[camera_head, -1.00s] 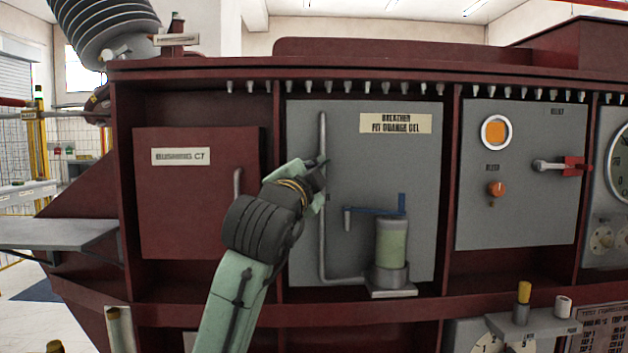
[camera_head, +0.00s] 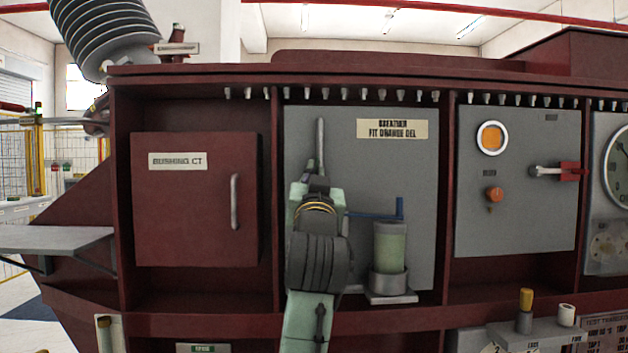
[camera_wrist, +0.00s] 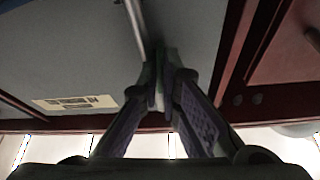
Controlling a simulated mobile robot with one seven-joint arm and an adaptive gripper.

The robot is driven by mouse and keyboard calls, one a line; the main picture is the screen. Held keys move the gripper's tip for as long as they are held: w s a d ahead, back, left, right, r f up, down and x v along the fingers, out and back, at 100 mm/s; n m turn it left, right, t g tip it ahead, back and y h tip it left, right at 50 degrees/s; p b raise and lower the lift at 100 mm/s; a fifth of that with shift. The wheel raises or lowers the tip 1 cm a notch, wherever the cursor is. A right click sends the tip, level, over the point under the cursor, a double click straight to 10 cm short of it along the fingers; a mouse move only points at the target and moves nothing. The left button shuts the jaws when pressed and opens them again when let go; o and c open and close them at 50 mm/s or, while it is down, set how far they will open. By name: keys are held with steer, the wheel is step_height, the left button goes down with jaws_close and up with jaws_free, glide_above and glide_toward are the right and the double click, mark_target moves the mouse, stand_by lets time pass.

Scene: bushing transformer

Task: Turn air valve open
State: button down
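A grey vertical pipe (camera_head: 320,140) stands on the breather panel, with its lower part hidden behind my arm. A blue handle (camera_head: 375,215) reaches across above the breather's green cylinder (camera_head: 390,246); its left end is hidden by my arm. I cannot tell which part is the air valve, as no label names it. My gripper (camera_head: 317,178) points up in front of the pipe. In the wrist view, my gripper's fingers (camera_wrist: 162,75) come together at the tips, and the pipe (camera_wrist: 134,22) passes just behind them. I cannot tell whether they touch it.
The red bushing CT box (camera_head: 190,200) with its handle is at the left. The panel at the right holds an orange light (camera_head: 492,138), an orange knob (camera_head: 495,194) and a grey lever on a red block (camera_head: 571,171). The breather label (camera_head: 391,129) is above the cylinder.

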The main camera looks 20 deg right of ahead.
steer(key=shift+d+n+y, duration=0.1)
steer(key=shift+n+y, duration=0.2)
steer(key=shift+n, duration=1)
steer(key=c, duration=1.8)
jaws_free()
steer(key=shift+s, duration=0.1)
steer(key=v, duration=1.1)
steer(key=shift+s+f, duration=0.35)
